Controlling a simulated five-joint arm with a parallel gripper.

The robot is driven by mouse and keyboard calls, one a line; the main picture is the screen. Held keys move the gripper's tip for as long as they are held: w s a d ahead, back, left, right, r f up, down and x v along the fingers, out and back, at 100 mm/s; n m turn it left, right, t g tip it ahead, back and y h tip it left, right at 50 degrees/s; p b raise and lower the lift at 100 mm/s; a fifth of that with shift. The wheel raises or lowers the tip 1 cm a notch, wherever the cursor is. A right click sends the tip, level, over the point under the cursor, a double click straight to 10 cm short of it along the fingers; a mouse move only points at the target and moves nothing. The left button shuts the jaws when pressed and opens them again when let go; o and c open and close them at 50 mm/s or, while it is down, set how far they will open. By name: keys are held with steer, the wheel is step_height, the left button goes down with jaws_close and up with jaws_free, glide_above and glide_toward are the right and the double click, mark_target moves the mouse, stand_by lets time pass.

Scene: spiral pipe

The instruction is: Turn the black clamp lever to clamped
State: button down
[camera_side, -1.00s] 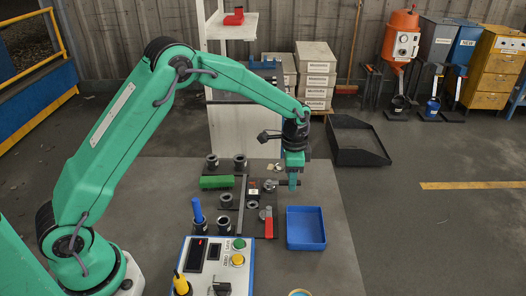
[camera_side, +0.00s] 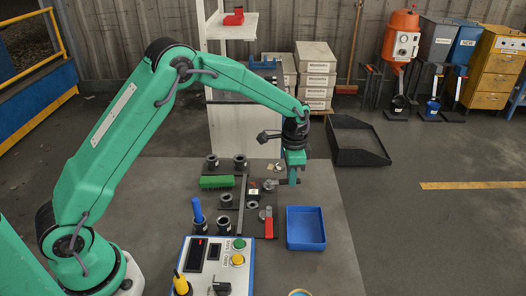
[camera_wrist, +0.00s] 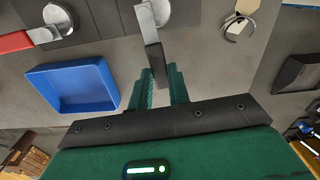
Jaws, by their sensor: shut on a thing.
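The black clamp lever (camera_wrist: 154,58) has a silver arm and round hub with a black grip; in the wrist view the grip reaches down between my fingers. My gripper (camera_wrist: 160,88) is shut on that grip. The lever's hub (camera_side: 270,185) shows just left of the fingers. The grip is mostly hidden by my fingers there. I cannot read any clamped mark.
A red-handled lever (camera_side: 268,222) stands nearer the camera on the plate, beside a blue tray (camera_side: 305,209). A control box (camera_side: 216,268) sits in front. The table right of the tray is clear.

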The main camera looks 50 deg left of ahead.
steer(key=a+n, duration=0.1)
steer(key=n, duration=0.1)
steer(key=w+a+n, duration=0.1)
steer(key=shift+n, duration=0.4)
steer(key=n, duration=0.1)
steer(key=a+n, duration=0.2)
steer(key=shift+w+r+n, duration=0.1)
steer(key=shift+w+n, duration=0.15)
steer(key=shift+n, duration=0.05)
steer(key=a+n, duration=0.1)
steer(key=n, duration=0.1)
steer(key=a+n, duration=0.1)
steer(key=n, duration=0.1)
steer(key=shift+s+a+n, duration=0.2)
steer(key=shift+n, duration=0.1)
steer(key=shift+s+a+n, duration=0.25)
steer(key=shift+a+n, duration=0.2)
steer(key=shift+n, duration=0.45)
steer(key=shift+s+a+n, duration=0.25)
steer(key=shift+a+n, duration=0.2)
steer(key=shift+n, duration=0.45)
steer(key=c, duration=1.3)
jaws_free()
